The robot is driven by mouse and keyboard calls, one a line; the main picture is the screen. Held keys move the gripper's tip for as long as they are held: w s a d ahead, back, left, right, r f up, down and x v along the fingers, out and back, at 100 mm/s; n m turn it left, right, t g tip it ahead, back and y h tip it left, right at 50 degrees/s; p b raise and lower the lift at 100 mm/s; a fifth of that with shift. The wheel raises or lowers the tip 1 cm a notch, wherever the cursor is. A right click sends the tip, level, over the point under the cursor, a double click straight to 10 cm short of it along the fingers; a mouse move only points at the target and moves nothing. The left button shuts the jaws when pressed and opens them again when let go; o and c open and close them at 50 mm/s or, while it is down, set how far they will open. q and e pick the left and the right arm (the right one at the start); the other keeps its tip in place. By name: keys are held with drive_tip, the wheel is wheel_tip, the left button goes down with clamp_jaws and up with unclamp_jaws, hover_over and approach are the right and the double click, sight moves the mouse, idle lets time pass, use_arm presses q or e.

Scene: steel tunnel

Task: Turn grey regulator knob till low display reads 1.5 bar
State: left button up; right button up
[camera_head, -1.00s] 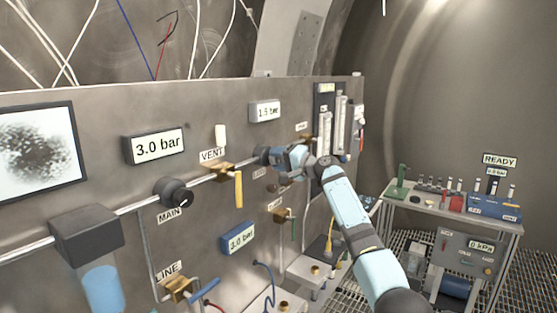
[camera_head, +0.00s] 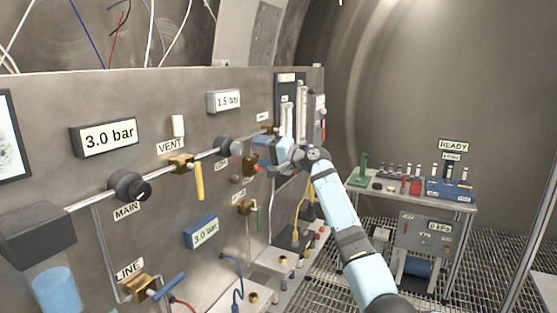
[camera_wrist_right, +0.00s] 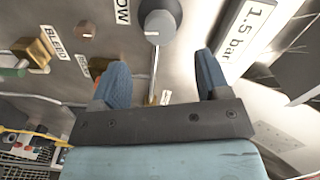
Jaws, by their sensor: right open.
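The grey regulator knob (camera_head: 229,146) sits on the pipe along the steel panel. The low display (camera_head: 224,101) above it reads 1.5 bar. In the right wrist view the knob (camera_wrist_right: 160,27) shows ahead of the fingers, beside a partly cut-off label, and the display (camera_wrist_right: 253,30) is at the right. My right gripper (camera_head: 260,153) is to the right of the knob, apart from it. In the wrist view its two blue fingers (camera_wrist_right: 160,75) are spread with nothing between them. My left gripper is out of view.
A black MAIN knob (camera_head: 129,187), a yellow VENT lever (camera_head: 199,181) and a 3.0 bar display (camera_head: 108,137) are on the panel. Glass tubes (camera_head: 287,115) stand behind my right gripper. A steel cart (camera_head: 455,203) with small items is at the right.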

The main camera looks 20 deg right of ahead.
drive_tip(key=v, duration=0.6)
drive_tip(key=shift+b, duration=0.45)
drive_tip(key=s+a+f+n+g+h+p, duration=0.15)
drive_tip(key=s+f, duration=0.35)
drive_tip(key=f, duration=0.7)
drive_tip(key=s+a+f+n+h, duration=0.1)
drive_tip(key=s+a+f+h, duration=0.3)
drive_tip(key=f, duration=0.8)
drive_tip(key=s+a+f+n+g+h+p, duration=0.1)
drive_tip(key=s+a+f, duration=0.1)
drive_tip(key=s+f, duration=0.65)
drive_tip(key=s+a+f+n, duration=0.2)
drive_tip(key=s+f, duration=0.3)
drive_tip(key=s, duration=0.5)
drive_tip(key=s+a+f+n+h+p, duration=0.1)
drive_tip(key=s+f, duration=0.4)
drive_tip(key=s, duration=0.5)
drive_tip(key=s+a+f+n+p, duration=0.1)
drive_tip(key=s+a+f+n, duration=0.2)
drive_tip(key=s, duration=0.7)
wheel_tip(320, 180, down, 2)
drive_tip(key=shift+s+a+f+g, duration=0.1)
drive_tip(key=shift+s+a+g, duration=0.2)
drive_tip(key=shift+a, duration=0.8)
drive_tip(key=shift+n, duration=0.25)
